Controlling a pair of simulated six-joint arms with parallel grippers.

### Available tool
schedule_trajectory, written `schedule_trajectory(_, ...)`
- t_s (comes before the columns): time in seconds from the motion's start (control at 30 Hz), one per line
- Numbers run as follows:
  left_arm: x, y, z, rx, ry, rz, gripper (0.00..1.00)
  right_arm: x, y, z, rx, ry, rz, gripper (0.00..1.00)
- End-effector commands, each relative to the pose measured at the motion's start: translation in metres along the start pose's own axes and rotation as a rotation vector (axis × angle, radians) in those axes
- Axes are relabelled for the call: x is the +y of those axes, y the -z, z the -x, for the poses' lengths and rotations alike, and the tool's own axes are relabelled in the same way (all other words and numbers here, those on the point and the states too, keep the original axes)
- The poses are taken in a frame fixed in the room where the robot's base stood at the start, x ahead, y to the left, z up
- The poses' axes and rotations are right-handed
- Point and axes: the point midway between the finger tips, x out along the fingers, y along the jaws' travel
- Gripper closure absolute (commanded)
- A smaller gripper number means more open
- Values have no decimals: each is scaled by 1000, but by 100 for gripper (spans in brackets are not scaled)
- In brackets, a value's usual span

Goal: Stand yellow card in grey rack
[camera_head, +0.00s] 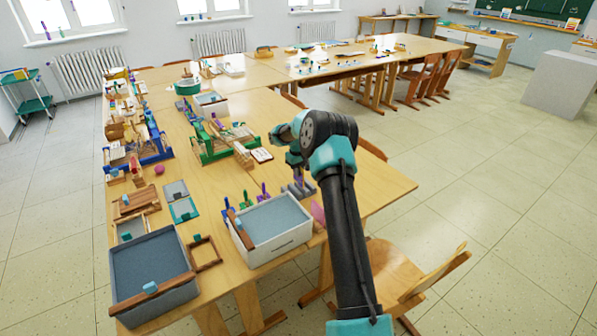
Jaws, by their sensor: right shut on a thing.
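My right gripper (297,172) points down over the near table's right part, under my wrist. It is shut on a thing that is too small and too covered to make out. A small grey slotted piece, which looks like the grey rack (298,189), lies on the table just below the fingertips. I cannot tell whether the held thing touches it. I cannot pick out the yellow card. My left gripper is not in view.
A white-grey bin (272,246) stands in front of the rack, with a pink object (318,212) beside it. Several small green and purple upright pieces (246,199) stand left of the rack. A dark grey bin (150,272) is at front left. Bare tabletop (375,189) lies to the right.

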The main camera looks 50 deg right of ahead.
Motion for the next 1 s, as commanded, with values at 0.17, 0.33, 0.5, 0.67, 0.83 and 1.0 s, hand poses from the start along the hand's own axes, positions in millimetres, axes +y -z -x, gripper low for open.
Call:
schedule_trajectory(0.17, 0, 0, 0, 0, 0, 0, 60, 0, 0, 0, 0, 0, 0, 100)
schedule_trajectory(0.33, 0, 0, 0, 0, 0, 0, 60, 0, 0, -2, 0, 0, 0, 100)
schedule_trajectory(0.5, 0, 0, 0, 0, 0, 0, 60, 0, 0, -6, 0, 0, 0, 100)
schedule_trajectory(0.67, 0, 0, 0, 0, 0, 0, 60, 0, 0, -10, 0, 0, 0, 100)
schedule_trajectory(0.83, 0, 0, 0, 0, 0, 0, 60, 0, 0, -13, 0, 0, 0, 100)
schedule_trajectory(1.0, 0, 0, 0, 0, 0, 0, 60, 0, 0, -14, 0, 0, 0, 100)
